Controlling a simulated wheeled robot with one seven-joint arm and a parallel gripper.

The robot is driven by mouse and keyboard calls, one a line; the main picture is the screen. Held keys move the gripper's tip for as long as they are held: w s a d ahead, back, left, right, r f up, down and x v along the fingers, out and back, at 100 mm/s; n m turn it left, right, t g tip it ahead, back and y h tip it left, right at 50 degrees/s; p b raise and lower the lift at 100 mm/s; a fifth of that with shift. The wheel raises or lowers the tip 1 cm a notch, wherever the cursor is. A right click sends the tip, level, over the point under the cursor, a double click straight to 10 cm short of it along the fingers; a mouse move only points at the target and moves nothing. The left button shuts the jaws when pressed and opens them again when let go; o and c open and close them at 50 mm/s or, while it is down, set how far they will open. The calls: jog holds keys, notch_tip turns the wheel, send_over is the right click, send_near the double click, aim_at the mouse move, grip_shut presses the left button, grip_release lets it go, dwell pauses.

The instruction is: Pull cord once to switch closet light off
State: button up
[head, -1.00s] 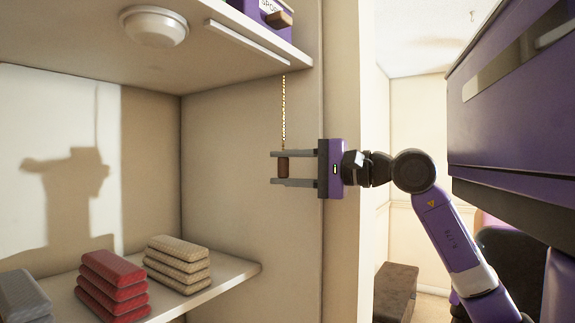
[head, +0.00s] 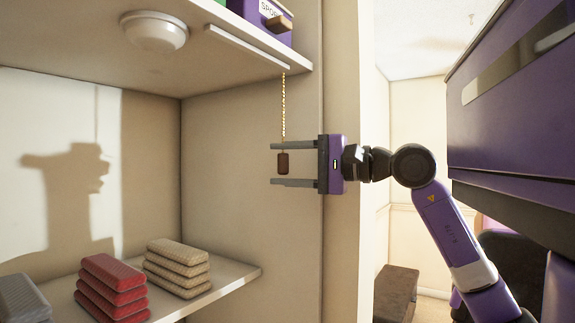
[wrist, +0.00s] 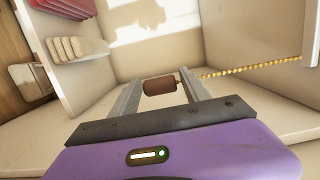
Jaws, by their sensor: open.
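The pull cord is a gold bead chain (head: 283,105) hanging from the upper shelf, with a small brown handle (head: 283,163) at its lower end. My gripper (head: 281,164) is open, with one finger above the other, and the handle hangs between the two fingers, apart from both in the head view. In the wrist view the handle (wrist: 160,87) lies between the fingers, with the chain (wrist: 250,70) running off to the right past one finger. The round white closet light (head: 154,30) is on the underside of the upper shelf. Whether it is lit is hard to tell.
Folded red cloths (head: 112,288) and beige cloths (head: 177,268) are stacked on the lower shelf (head: 235,275), with a grey stack (head: 22,300) at left. A purple box (head: 262,22) sits on the upper shelf (head: 235,75). The space around the handle is clear.

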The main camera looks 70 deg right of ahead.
jog(key=s+b, duration=0.3)
jog(key=s, duration=0.5)
jog(key=shift+a, duration=0.25)
dwell(0.7)
